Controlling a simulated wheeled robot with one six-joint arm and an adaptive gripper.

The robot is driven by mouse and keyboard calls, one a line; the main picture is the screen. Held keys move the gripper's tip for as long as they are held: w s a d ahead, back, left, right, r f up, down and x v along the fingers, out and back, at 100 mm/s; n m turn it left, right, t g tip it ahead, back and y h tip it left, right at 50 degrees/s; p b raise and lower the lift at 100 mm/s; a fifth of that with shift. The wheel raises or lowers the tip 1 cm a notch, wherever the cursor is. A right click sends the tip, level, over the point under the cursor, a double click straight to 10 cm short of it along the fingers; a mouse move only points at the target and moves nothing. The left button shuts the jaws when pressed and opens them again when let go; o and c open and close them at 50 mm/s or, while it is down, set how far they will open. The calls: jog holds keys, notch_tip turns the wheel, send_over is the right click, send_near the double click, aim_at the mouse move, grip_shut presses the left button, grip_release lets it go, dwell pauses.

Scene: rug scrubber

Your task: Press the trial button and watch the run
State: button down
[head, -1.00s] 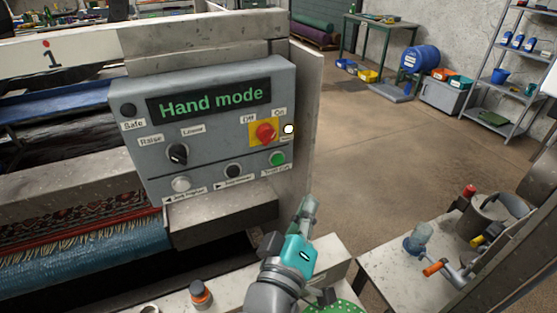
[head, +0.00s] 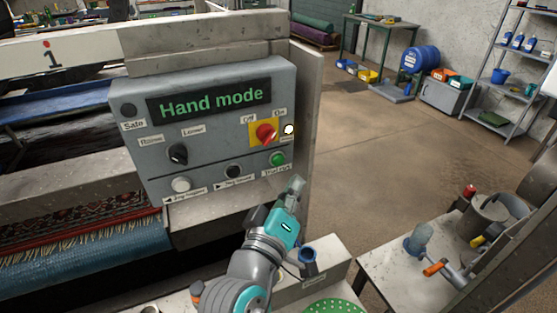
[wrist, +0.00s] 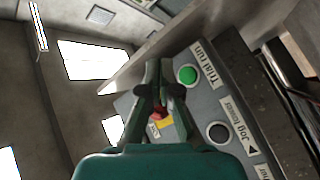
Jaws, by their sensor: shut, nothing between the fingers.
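The grey control panel (head: 214,108) stands on the machine at the left; its display (head: 209,100) reads "Hand mode" in green. The green trial run button (head: 278,160) is at its lower right and also shows in the wrist view (wrist: 187,75). My gripper (head: 297,184) is shut and empty, just below and right of that button in the head view. In the wrist view my fingers (wrist: 153,66) lie left of the button, apart from it as far as I can tell. They partly cover the red and yellow switch (head: 265,133).
A dark jog button (head: 233,172) and a white one (head: 181,184) sit left of the green button. A metal side plate (head: 306,120) borders the panel on the right. A bench (head: 400,275) with jars is at lower right. The floor behind is open.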

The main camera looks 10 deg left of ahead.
aim_at(278, 160)
jog(key=shift+w+a, duration=0.6)
jog(key=shift+w, duration=0.3)
jog(key=shift+w+a, duration=0.6)
jog(key=shift+w, duration=0.3)
